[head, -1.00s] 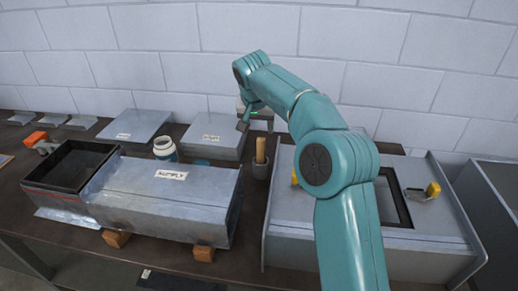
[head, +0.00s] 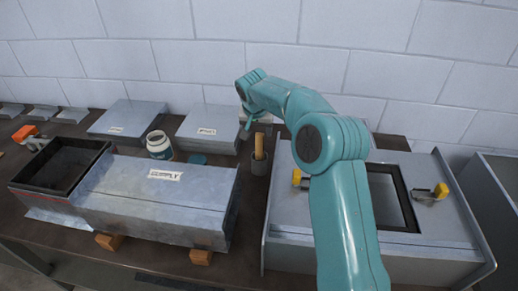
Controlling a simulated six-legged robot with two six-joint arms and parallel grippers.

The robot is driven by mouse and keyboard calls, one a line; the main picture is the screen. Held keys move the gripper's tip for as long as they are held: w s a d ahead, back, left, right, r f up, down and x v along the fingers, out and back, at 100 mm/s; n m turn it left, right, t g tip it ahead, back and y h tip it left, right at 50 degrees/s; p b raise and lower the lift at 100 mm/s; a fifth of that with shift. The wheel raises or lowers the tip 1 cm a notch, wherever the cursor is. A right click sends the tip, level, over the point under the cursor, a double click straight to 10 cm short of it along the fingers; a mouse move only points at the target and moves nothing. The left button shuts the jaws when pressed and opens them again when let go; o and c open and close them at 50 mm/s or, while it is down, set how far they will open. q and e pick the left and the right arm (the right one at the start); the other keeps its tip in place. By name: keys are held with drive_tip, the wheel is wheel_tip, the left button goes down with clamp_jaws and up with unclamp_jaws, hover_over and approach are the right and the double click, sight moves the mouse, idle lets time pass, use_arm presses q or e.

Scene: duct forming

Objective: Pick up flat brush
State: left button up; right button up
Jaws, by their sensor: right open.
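The flat brush (head: 259,143) stands upright in a small dark grey cup, with its light wooden handle showing above the rim. Its lower end is hidden inside the cup (head: 259,165). My right gripper (head: 247,128) is just behind and above the handle, at the end of the teal arm that comes in from the lower right. It is open and looks empty; the arm hides part of it. I cannot tell whether it touches the brush. My left gripper is not in view.
A long metal duct labelled SUPPLY (head: 160,200) lies left of the cup on wooden blocks. An open jar (head: 158,146) and its lid (head: 197,159) stand behind it. A grey box with a framed opening and yellow clamps (head: 432,192) stands to the right.

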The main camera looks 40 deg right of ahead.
sight(260, 136)
drive_tip(key=shift+w+f, duration=0.15)
drive_tip(key=shift+f, duration=0.15)
drive_tip(key=shift+d+f, duration=0.1)
drive_tip(key=shift+f, duration=0.05)
drive_tip(key=p+x, duration=0.2)
drive_tip(key=x, duration=0.3)
drive_tip(key=shift+f, duration=0.2)
drive_tip(key=shift+s+r, duration=0.15)
drive_tip(key=shift+s, duration=0.2)
drive_tip(key=shift+w, duration=0.2)
drive_tip(key=c, duration=1)
drive_tip(key=shift+s, duration=0.1)
drive_tip(key=shift+c, duration=0.2)
